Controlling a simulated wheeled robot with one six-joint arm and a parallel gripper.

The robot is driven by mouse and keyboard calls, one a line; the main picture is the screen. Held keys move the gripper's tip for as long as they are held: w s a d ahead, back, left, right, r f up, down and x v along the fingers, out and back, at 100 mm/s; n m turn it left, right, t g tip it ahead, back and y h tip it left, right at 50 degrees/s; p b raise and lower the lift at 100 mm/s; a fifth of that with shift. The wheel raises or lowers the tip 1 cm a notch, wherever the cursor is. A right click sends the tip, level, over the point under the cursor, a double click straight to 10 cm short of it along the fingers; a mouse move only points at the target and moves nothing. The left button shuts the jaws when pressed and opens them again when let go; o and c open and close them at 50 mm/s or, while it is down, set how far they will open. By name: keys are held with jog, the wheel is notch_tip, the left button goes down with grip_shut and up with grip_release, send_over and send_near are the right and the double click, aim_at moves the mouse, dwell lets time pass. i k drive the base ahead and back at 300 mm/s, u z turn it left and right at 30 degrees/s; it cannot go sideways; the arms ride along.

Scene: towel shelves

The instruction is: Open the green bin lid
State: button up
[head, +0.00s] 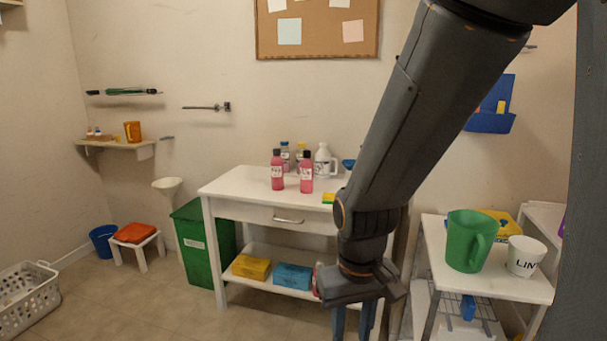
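The green bin (201,254) stands on the floor at the left side of the white table, partly behind its front leg. Its green lid (188,210) lies on top and looks closed; the table hides its right part. My gripper (353,330) points down at the lower middle, to the right of the bin and well apart from it. Two blue fingers show with a gap between them, and nothing shows between them. The fingertips are cut off by the lower picture edge.
The white table (240,187) holds pink bottles (306,172) and a white jug (323,161). A laundry basket (27,290), blue bucket (103,238) and small stool (139,247) are at left. Floor (130,300) before the bin is clear. A side table (530,285) stands at right.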

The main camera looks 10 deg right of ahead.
aim_at(192, 211)
jog(key=u, duration=0.35)
jog(key=i, duration=2.2)
jog(key=z, duration=0.1)
